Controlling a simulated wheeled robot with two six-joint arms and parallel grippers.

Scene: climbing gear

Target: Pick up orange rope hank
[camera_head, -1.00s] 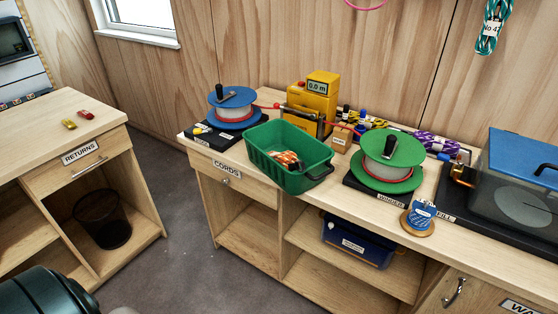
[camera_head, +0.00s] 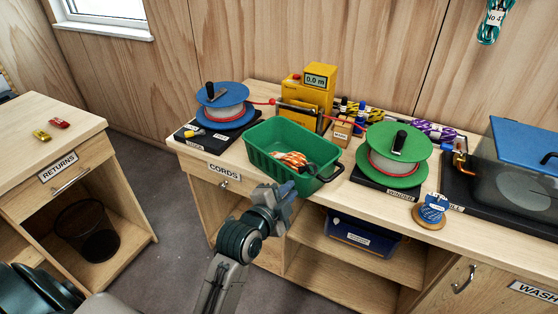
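The orange rope hank (camera_head: 291,158) lies inside the green crate (camera_head: 262,160), orange with white markings. The crate stands on the bench near its front edge, above the drawer labelled CORDS. My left gripper (camera_head: 283,193) is raised in front of the crate's front wall, apart from the hank. Its fingers are small and partly turned away, so I cannot tell if they are open or shut. My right gripper is not in view.
A blue reel (camera_head: 222,100) stands left of the crate and a green reel (camera_head: 395,150) right of it. A yellow meter (camera_head: 306,95) is behind. A blue thread spool (camera_head: 431,210) sits near the right front edge. The left bench (camera_head: 75,137) has open space on top.

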